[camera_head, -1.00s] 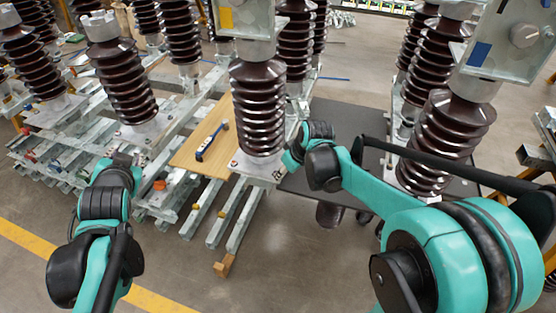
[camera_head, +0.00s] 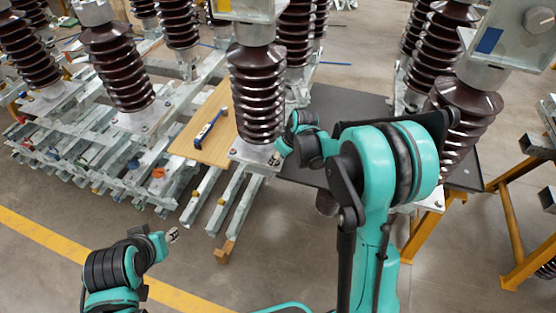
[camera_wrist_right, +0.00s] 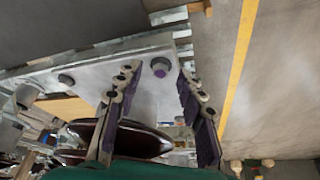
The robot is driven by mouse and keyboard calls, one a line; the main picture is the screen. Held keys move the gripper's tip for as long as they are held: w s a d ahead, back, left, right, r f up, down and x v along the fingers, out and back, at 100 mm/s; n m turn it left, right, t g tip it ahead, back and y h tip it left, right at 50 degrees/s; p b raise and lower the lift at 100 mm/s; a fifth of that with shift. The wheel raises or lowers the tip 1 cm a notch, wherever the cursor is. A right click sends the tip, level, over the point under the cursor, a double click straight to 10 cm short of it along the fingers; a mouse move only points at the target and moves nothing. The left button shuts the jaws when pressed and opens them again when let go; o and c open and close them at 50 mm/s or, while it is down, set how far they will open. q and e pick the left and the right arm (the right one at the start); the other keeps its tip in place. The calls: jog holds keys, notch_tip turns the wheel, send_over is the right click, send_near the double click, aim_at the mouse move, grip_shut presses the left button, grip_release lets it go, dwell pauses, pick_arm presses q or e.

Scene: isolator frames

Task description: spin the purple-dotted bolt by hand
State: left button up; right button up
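The purple-dotted bolt (camera_wrist_right: 158,66) sits on the light metal base plate (camera_wrist_right: 150,95) in the right wrist view. My right gripper (camera_wrist_right: 161,71) is open, with one finger on each side of the bolt and visible gaps between. In the head view my right gripper (camera_head: 275,159) is at the right corner of the base plate (camera_head: 250,154) under the middle brown insulator (camera_head: 256,95). The bolt is too small to make out there. My left gripper (camera_head: 172,235) is over the floor at lower left, away from the insulators; its finger opening is unclear.
A darker bolt (camera_wrist_right: 66,79) sits on the same plate. A wooden board (camera_head: 190,140) with a blue-handled tool (camera_head: 209,130) lies left of the middle insulator. Metal rails (camera_head: 235,200) reach toward me. Yellow-legged frames (camera_head: 508,220) stand at right. The floor in front is open.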

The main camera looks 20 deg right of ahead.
jog(key=shift+w+f, duration=0.1)
jog(key=shift+f, duration=0.15)
jog(key=shift+c, duration=0.3)
grip_shut()
jog(key=shift+a+m, duration=0.1)
jog(key=shift+m, duration=0.2)
jog(key=m, duration=0.1)
jog(key=m+h, duration=0.1)
jog(key=m, duration=0.2)
jog(key=shift+a+t+h, duration=0.25)
jog(key=shift+t+h, duration=0.15)
jog(key=m+h, duration=0.1)
jog(key=m, duration=0.3)
jog(key=shift+a+m+h, duration=0.2)
jog(key=shift+m+h, duration=0.2)
jog(key=m, duration=0.2)
jog(key=m+g+h, duration=0.1)
jog(key=m, duration=0.1)
jog(key=shift+w+a+m+h, duration=0.1)
jog(key=shift+a+m+h, duration=0.1)
jog(key=shift+m+h, duration=0.1)
jog(key=m, duration=0.2)
jog(key=m+g+h, duration=0.1)
jog(key=m, duration=0.1)
jog(key=shift+w+a+m+g, duration=0.1)
jog(key=shift+w+m+g, duration=0.05)
jog(key=shift+m+g, duration=0.2)
